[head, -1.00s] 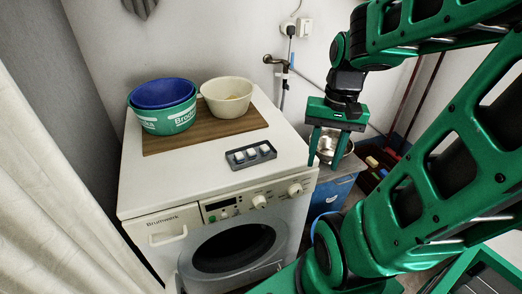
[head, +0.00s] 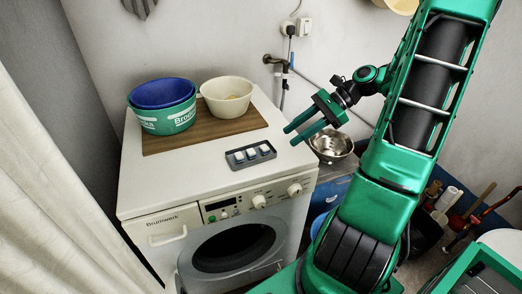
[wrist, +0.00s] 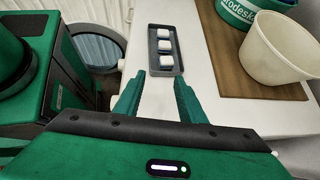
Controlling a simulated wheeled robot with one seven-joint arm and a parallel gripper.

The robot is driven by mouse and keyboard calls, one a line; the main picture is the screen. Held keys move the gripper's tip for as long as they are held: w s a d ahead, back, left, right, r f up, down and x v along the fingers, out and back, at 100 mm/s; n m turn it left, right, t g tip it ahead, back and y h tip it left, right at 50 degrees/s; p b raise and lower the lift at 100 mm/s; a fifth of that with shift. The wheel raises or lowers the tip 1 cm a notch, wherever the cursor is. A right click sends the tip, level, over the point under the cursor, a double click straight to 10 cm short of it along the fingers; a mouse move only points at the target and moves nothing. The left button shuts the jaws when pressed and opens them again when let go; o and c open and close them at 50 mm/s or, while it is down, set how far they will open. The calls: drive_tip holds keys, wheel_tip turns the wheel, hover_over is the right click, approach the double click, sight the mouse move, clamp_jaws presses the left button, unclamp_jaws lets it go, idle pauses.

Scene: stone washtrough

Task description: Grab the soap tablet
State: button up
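Three white soap tablets sit in a row in a small grey tray (head: 233,166) on top of the washing machine, near its front edge. The middle tablet (head: 251,153) shows in the head view, and the nearest tablet (wrist: 166,62) in the wrist view, where the tray (wrist: 153,52) lies just beyond my fingertips. My gripper (head: 290,137) is open and empty, its fingers spread and pointing left toward the tray from the right. In the wrist view my gripper (wrist: 159,79) shows a clear gap between the fingers.
On the white washing machine (head: 150,190), a wooden board (head: 205,128) holds stacked blue and green tubs (head: 165,118) and a cream bowl (head: 228,105) behind the tray. A metal bowl (head: 331,146) stands lower at right. The machine top's left front is clear.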

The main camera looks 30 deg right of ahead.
sight(266, 146)
drive_tip(key=shift+w+d+r+m+t+y, duration=0.15)
drive_tip(key=shift+d+r+m+t+y, duration=0.1)
drive_tip(key=shift+d+m+t+y, duration=0.15)
drive_tip(key=shift+w+d+r+m+t+y, duration=0.1)
drive_tip(key=shift+d+r+m+t+y, duration=0.15)
drive_tip(key=shift+d, duration=0.2)
drive_tip(key=x, duration=0.5)
drive_tip(key=shift+x, duration=2.85)
drive_tip(key=shift+s+f, duration=0.1)
drive_tip(key=shift+s, duration=0.1)
drive_tip(key=c, duration=0.8)
